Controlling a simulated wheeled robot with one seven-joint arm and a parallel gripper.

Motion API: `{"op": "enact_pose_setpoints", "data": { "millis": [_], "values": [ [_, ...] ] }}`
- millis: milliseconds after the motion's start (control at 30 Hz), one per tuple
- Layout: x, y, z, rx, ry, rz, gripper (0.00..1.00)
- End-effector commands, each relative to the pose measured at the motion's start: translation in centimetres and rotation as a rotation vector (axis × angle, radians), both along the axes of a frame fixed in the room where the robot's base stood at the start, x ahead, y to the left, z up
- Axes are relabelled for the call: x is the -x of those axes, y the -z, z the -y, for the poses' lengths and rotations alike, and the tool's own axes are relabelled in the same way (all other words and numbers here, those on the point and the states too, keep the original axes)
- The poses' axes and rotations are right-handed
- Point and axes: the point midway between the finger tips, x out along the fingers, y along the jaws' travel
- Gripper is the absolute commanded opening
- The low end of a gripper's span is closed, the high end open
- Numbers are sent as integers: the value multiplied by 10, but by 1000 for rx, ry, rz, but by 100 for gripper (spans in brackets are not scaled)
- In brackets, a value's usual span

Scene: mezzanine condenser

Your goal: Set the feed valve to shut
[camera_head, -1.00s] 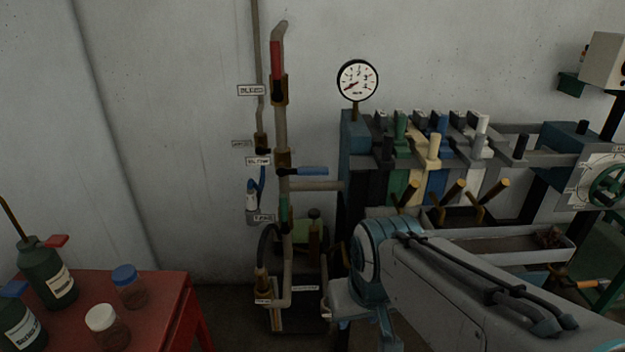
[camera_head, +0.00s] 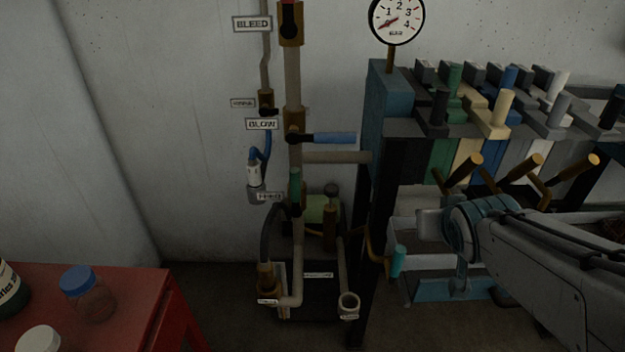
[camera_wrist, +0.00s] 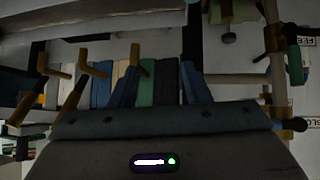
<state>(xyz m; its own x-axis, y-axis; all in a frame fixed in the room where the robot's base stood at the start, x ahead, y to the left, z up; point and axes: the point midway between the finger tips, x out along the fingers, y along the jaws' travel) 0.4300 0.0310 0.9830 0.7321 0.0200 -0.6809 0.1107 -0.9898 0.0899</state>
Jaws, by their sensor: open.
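The feed valve (camera_head: 295,188) sits low on the upright pipe in the head view, under the blow valve. Its green-ended lever lies upright along the pipe. A small label (camera_head: 270,196) beside it is too blurred to read there; part of a feed label (camera_wrist: 304,40) shows at the right edge of the wrist view. My gripper (camera_head: 430,270) is right of the pipe in the head view, apart from the valve. It is open, with nothing visibly held.
The blow valve (camera_head: 325,138) has a blue lever pointing right. A bleed label (camera_head: 252,24) is above it. A manifold with several brown-handled levers (camera_head: 465,172) stands right of the pipe. A red table (camera_head: 130,300) with jars is at lower left.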

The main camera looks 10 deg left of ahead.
Motion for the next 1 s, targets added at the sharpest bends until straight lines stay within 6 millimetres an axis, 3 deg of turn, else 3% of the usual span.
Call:
{"op": "enact_pose_setpoints", "data": {
  "millis": [33,233,367,500,600,767,1000],
  "values": [
    [-15,23,-13,-9,-43,68,43],
    [-53,42,-79,-100,-250,334,43],
    [-60,54,-128,-197,-408,471,43],
    [-53,62,-172,-304,-561,571,43],
    [-46,64,-193,-367,-641,613,43],
    [-39,64,-209,-420,-706,643,43],
    [-56,63,-231,-428,-715,647,43]
  ]
}}
